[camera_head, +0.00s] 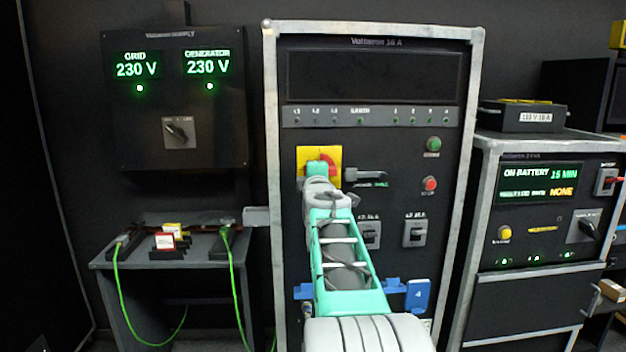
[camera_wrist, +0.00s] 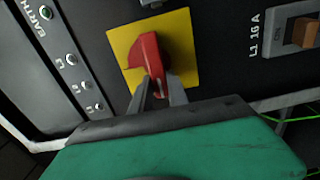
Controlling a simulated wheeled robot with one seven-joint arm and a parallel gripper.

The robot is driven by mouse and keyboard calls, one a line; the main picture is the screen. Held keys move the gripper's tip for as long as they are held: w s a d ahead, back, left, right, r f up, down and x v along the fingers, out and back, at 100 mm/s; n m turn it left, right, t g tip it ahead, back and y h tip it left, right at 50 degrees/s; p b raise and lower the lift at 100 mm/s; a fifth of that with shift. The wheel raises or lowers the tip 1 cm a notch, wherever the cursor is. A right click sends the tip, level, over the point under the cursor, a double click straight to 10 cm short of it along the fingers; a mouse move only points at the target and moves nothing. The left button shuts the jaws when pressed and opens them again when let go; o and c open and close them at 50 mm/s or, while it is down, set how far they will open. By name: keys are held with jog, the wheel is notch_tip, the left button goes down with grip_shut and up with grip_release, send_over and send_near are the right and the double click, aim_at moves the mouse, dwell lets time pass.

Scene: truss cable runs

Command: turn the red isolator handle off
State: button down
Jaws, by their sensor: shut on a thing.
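The red isolator handle (camera_wrist: 149,55) sits on a yellow square plate (camera_wrist: 186,48) on the dark front of the middle cabinet. In the wrist view my gripper (camera_wrist: 160,88) is shut on the lower end of the red handle, with one grey finger on each side. In the head view the yellow plate (camera_head: 304,157) and a bit of the red handle (camera_head: 331,161) show behind my gripper (camera_head: 318,170), which hides most of the handle.
To the right of the plate are a grey lever (camera_head: 365,174), a green button (camera_head: 433,144) and a red button (camera_head: 429,184). Breaker switches (camera_head: 415,233) sit below. A side table (camera_head: 180,262) with green cables stands left. A battery unit (camera_head: 540,200) stands right.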

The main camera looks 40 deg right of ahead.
jog(key=shift+n, duration=0.3)
jog(key=c, duration=1.3)
grip_release()
jog(key=b+v, duration=0.1)
jog(key=v, duration=0.6)
jog(key=shift+s+a+f, duration=0.1)
jog(key=shift+s+a, duration=0.15)
jog(key=shift+s, duration=0.05)
